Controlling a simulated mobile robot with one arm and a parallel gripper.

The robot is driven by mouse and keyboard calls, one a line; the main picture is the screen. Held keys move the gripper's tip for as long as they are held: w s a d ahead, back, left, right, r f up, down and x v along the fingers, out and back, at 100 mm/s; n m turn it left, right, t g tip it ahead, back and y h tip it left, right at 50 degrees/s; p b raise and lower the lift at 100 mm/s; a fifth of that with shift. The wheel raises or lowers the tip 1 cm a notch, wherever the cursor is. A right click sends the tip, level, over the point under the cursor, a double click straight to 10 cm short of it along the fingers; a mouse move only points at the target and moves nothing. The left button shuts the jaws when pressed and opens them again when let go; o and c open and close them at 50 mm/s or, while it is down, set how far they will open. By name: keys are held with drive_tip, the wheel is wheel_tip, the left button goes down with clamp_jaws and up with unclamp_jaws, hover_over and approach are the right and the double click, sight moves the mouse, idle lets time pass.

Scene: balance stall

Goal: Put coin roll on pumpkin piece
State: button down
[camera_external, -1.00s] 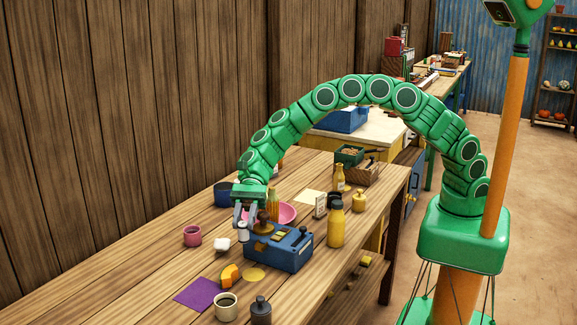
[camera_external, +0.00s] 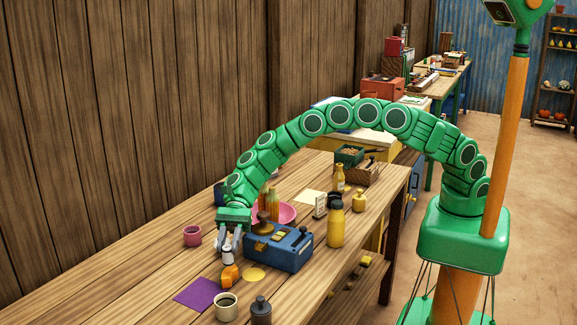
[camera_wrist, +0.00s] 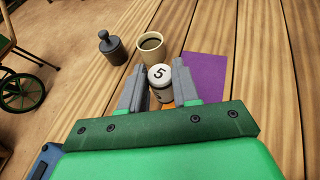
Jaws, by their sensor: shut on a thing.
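My gripper (camera_external: 230,254) is shut on the coin roll (camera_external: 227,258), a small pale cylinder. The orange pumpkin piece (camera_external: 229,276) is directly below the gripper and the roll in the external view. In the wrist view only a little orange shows under the roll, which hides most of the piece. I cannot tell whether the roll touches the piece.
A blue box-like device (camera_external: 285,251) stands close to the right of my gripper. A purple sheet (camera_external: 199,294), a mug with dark liquid (camera_external: 226,308) and a dark weight (camera_external: 260,312) are nearby in front. A pink mug (camera_external: 192,236) stands behind left. The bench's left side is clear.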

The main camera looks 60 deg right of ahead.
drive_tip(key=shift+f, duration=1.15)
drive_tip(key=shift+f, duration=0.15)
drive_tip(key=c, duration=0.8)
unclamp_jaws()
drive_tip(key=shift+w+d+r, duration=0.1)
drive_tip(key=shift+r, duration=0.1)
drive_tip(key=v, duration=1.1)
drive_tip(key=shift+w+d+r, duration=0.1)
drive_tip(key=shift+w+d, duration=0.05)
drive_tip(key=shift+d, duration=0.2)
